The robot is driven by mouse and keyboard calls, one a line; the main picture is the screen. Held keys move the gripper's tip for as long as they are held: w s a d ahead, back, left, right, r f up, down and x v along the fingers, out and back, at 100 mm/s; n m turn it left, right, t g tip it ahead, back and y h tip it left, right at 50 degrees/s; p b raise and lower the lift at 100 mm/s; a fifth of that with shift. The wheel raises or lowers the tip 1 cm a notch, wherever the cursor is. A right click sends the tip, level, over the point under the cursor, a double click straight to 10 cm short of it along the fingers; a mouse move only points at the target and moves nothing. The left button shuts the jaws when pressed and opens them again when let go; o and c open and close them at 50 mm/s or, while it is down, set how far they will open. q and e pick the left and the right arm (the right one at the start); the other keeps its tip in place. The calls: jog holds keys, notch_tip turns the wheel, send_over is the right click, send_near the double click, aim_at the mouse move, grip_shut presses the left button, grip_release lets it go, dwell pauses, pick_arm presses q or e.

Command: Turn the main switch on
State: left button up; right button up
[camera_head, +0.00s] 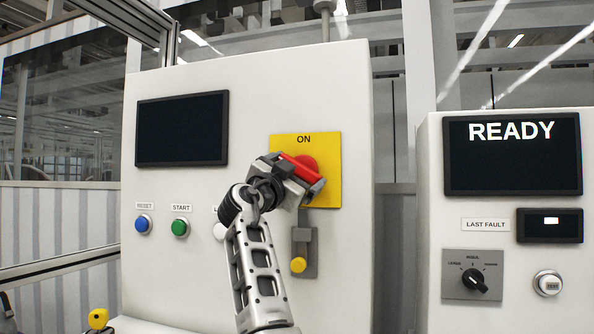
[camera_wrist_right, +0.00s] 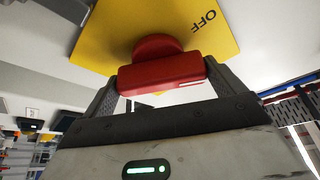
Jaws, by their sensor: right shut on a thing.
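The main switch is a red rotary handle (camera_head: 305,168) on a yellow plate (camera_head: 325,188) marked ON at its top, on the white cabinet front. In the head view the red handle bar is tilted, running from upper left to lower right. My right gripper (camera_head: 300,174) is at the handle and covers part of it and of the plate. In the right wrist view the red handle (camera_wrist_right: 160,72) sits between both fingers, and the gripper is shut on it. The yellow plate (camera_wrist_right: 100,35) shows the word OFF there. My left gripper is not in view.
A dark screen (camera_head: 182,128), a blue RESET button (camera_head: 143,223) and a green START button (camera_head: 180,227) are left of the switch. A grey latch with a yellow knob (camera_head: 298,265) hangs below the plate. The right cabinet has a READY screen (camera_head: 512,155) and a black selector (camera_head: 475,281).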

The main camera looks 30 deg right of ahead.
jog(key=m+p, duration=0.1)
jog(key=m, duration=0.1)
jog(key=m+g+p, duration=0.1)
jog(key=m, duration=0.1)
jog(key=m+g+p, duration=0.1)
jog(key=m, duration=0.1)
jog(key=shift+r, duration=0.3)
jog(key=m+g+p, duration=0.1)
jog(key=m, duration=0.1)
jog(key=m+g+y+p, duration=0.1)
jog(key=m+p, duration=0.1)
jog(key=shift+w+a+m, duration=0.1)
jog(key=shift+m, duration=0.2)
jog(key=shift+m+g+y+p, duration=0.3)
jog(key=shift+m+y+p, duration=0.15)
jog(key=shift+m, duration=0.35)
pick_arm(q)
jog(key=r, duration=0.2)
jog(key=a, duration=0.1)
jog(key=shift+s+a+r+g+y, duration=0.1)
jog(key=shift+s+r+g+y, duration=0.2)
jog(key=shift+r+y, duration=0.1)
pick_arm(e)
jog(key=shift+m, duration=0.3)
pick_arm(q)
jog(key=shift+p, duration=0.3)
pick_arm(e)
jog(key=shift+f, duration=0.1)
